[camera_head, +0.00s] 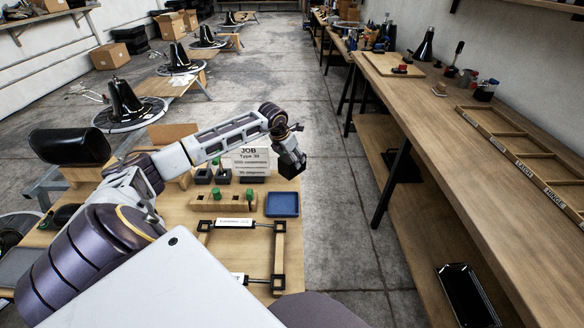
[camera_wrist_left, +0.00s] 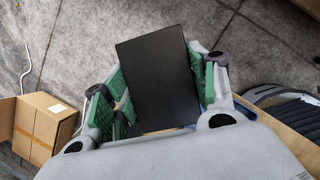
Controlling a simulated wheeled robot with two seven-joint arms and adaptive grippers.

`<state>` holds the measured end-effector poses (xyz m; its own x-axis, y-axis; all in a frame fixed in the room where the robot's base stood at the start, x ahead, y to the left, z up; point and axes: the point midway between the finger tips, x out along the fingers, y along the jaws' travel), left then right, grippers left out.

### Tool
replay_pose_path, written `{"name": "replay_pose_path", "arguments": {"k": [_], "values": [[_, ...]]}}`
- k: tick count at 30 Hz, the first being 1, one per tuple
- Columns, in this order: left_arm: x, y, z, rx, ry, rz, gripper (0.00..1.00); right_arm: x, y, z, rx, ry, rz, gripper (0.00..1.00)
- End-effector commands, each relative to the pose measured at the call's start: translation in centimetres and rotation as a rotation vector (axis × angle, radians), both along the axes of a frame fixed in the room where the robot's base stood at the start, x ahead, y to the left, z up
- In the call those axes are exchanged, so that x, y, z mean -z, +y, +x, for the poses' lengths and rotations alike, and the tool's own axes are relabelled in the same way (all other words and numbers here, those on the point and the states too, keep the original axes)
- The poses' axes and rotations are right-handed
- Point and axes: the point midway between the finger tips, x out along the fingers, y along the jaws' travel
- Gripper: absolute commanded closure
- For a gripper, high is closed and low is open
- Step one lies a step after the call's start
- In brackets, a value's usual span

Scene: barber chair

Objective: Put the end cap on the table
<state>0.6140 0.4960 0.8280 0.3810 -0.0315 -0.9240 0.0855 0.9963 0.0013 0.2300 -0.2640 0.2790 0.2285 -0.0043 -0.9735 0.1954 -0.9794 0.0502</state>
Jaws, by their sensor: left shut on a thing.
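My left gripper (camera_head: 284,139) is shut on a black blocky piece, which looks like the end cap (camera_head: 292,163). It is held in the air by the far right corner of the low wooden table (camera_head: 185,222), above and beyond the blue tray. In the left wrist view the end cap (camera_wrist_left: 157,75) shows a flat dark square face between the green-padded fingers of the gripper (camera_wrist_left: 163,95). The floor shows behind it. My right gripper is not in view.
On the low table are a JOB sign (camera_head: 251,160), a blue tray (camera_head: 282,204), a wooden block with green pegs (camera_head: 223,201) and a frame with black corners (camera_head: 280,250). A long workbench (camera_head: 450,130) with a black tray below (camera_head: 468,295) runs along the right. Floor separates them.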

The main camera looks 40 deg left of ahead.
Motion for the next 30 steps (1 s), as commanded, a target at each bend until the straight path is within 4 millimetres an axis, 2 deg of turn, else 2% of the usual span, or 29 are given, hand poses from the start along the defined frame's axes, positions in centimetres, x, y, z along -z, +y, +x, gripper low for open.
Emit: {"name": "replay_pose_path", "arguments": {"k": [8,21,30], "values": [[0.4,0.0,0.0,-0.001,0.0,0.0,0.85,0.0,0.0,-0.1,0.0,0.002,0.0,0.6],[4.8,0.0,0.0,-0.002,0.0,-0.001,0.85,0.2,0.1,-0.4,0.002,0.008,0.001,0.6],[4.9,0.0,0.0,0.0,-0.001,0.0,0.85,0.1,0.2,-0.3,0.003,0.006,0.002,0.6]]}}
